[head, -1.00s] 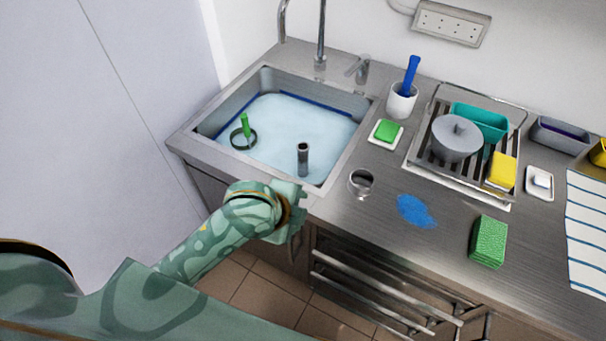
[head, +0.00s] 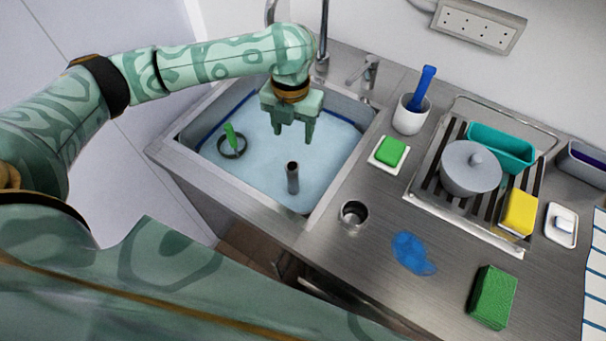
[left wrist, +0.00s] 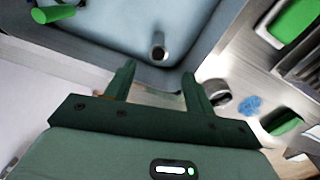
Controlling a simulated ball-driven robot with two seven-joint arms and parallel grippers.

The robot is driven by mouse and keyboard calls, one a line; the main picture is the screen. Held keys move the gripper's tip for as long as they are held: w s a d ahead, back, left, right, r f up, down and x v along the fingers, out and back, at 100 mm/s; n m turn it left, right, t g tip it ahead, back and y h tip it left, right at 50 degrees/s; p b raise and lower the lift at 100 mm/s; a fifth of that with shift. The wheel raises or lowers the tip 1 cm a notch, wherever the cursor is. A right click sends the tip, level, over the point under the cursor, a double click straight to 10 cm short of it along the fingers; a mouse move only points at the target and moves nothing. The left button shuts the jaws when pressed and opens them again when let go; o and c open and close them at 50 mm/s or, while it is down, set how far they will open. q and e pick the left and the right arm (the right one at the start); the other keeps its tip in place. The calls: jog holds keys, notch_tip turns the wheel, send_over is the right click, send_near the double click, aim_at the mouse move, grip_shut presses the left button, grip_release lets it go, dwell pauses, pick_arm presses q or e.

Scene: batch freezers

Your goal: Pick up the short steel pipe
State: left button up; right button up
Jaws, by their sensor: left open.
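The short steel pipe (head: 293,178) stands upright in the sink, in shallow pale-blue water near the front right of the basin. Its dark open top faces up, and its lower end is at or under the water. It also shows in the left wrist view (left wrist: 158,50), ahead of my fingers. My left gripper (head: 293,136) is over the sink, beyond and above the pipe in the head view, fingers pointing down. In the left wrist view its two fingers (left wrist: 158,72) are apart with nothing between them. My right gripper is not in view.
The sink (head: 338,186) has raised walls and a tap (head: 322,45) behind. A steel cup-like ring (head: 353,214), green sponge (head: 492,297) and dish rack (head: 461,237) are on the counter.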

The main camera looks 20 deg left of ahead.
pick_arm(q)
jog(key=b, duration=0.3)
send_over(292, 164)
jog(key=f, duration=0.7)
jog(key=shift+s, duration=0.2)
jog(key=shift+w+f, duration=0.3)
jog(key=shift+f, duration=0.55)
jog(key=shift+f+b, duration=0.5)
jog(key=shift+f, duration=0.5)
jog(key=f, duration=0.1)
jog(key=f+b, duration=0.1)
jog(key=f, duration=0.1)
jog(key=f+b, duration=0.1)
jog(key=f, duration=0.1)
jog(key=shift+s+f, duration=0.1)
jog(key=shift+s, duration=0.2)
jog(key=shift+d, duration=0.1)
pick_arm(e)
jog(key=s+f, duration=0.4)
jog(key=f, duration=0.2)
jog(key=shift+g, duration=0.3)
pick_arm(q)
jog(key=c, duration=0.9)
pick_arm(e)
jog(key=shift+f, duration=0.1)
